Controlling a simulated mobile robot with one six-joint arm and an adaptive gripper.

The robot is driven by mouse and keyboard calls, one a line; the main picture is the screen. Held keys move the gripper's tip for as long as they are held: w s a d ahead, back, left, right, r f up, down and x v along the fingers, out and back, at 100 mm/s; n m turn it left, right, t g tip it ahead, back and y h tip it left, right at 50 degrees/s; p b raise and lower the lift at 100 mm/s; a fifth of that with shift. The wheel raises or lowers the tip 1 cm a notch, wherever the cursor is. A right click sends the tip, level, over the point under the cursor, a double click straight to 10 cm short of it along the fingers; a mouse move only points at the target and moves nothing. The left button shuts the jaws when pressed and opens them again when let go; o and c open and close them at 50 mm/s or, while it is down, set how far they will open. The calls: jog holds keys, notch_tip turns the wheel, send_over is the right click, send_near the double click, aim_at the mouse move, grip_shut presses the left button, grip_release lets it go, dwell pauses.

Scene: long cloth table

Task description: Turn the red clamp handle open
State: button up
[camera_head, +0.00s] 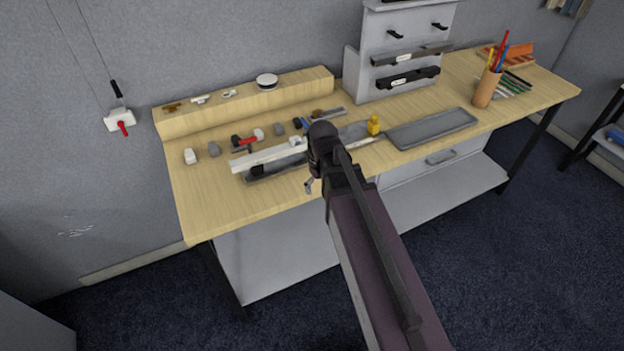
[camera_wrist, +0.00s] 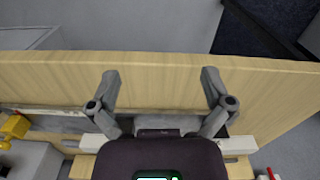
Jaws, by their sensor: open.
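Two red parts show, and I cannot tell which is the clamp handle. One is a red handle (camera_head: 249,141) with a dark end and a pale end, lying on the table behind a white bar (camera_head: 268,154). The other is a small red lever (camera_head: 123,128) under a white block (camera_head: 118,118) hanging by the wall. A red tip (camera_wrist: 270,172) shows at the lower right of the wrist view. My gripper (camera_wrist: 160,88) is open and empty above the table's front part; in the head view my arm mostly hides it, with one finger showing (camera_head: 309,185).
The wooden table (camera_head: 205,205) holds several small grey blocks, a yellow piece (camera_head: 374,125), a grey tray (camera_head: 432,128) and a pencil cup (camera_head: 486,89). A grey rack (camera_head: 365,75) and a raised wooden ledge (camera_head: 245,100) stand at the back. The front left is clear.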

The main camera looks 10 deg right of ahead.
jog(key=shift+s+d+f+m+b, duration=0.35)
jog(key=shift+s+f+m, duration=0.15)
jog(key=shift+s, duration=0.1)
jog(key=shift+s+d+f+m+b, duration=0.35)
jog(key=shift+s+f+m, duration=0.1)
jog(key=shift+s, duration=0.15)
jog(key=shift+s, duration=0.1)
jog(key=s, duration=0.1)
jog(key=s+d+m, duration=0.1)
jog(key=s+m, duration=0.1)
jog(key=shift+s+d+m, duration=0.2)
jog(key=shift+d+m, duration=0.05)
jog(key=shift+d, duration=0.1)
dwell(0.5)
